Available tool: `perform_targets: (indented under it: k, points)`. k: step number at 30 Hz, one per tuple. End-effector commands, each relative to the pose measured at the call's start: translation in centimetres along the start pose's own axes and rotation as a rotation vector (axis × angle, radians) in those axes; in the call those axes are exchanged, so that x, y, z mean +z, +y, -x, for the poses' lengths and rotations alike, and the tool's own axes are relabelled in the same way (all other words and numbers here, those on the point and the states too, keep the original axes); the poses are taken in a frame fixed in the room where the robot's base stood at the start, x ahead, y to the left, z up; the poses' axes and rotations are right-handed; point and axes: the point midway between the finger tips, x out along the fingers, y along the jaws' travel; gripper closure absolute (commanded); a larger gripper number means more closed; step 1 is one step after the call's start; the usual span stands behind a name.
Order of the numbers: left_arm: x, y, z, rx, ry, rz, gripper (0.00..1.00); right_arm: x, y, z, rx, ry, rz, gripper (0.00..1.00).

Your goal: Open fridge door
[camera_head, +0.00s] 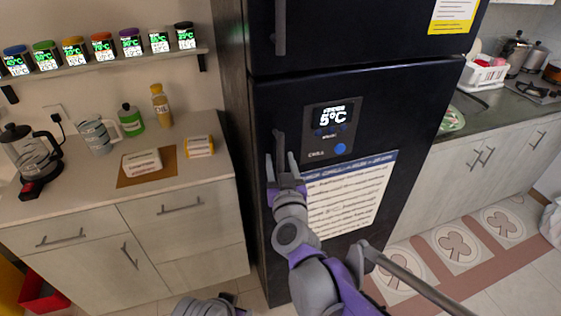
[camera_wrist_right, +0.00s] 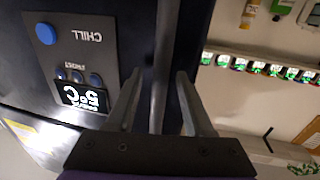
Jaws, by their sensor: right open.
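The dark fridge door (camera_head: 363,133) is the lower door, and it looks shut against the cabinet. Its upright grey handle (camera_head: 279,146) is on the door's left side. My right gripper (camera_head: 280,160) is at the handle's lower part, with its fingers pointing up. In the right wrist view the handle (camera_wrist_right: 161,50) runs between the two open fingers (camera_wrist_right: 160,82), with gaps showing on both sides. Contact is not visible. The display panel (camera_head: 331,128) beside the handle reads 5°C.
The upper door's handle (camera_head: 280,25) is above. A counter (camera_head: 60,200) with a coffee maker, mug, bottles and packages stands left of the fridge, under a shelf of spice dispensers (camera_head: 103,46). Another counter (camera_head: 470,118) is on the right. Open tiled floor (camera_head: 505,285) lies front right.

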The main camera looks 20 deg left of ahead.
Motion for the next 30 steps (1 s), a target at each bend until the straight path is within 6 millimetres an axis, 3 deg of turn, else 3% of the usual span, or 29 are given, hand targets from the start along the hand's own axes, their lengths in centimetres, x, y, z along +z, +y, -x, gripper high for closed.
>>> perform_targets:
  k: [3,11,30]
  points:
    - [0.01,0.00,-0.01,0.000,0.000,0.000,0.50,0.00,0.01,0.02,0.000,0.000,0.000,0.52]
    - [0.01,0.00,-0.01,0.000,0.000,0.000,0.50,0.00,0.01,0.03,0.000,0.000,0.000,0.98]
    - [0.00,0.00,0.00,0.000,0.000,0.000,0.50,0.00,0.01,0.04,0.000,0.000,0.000,1.00]
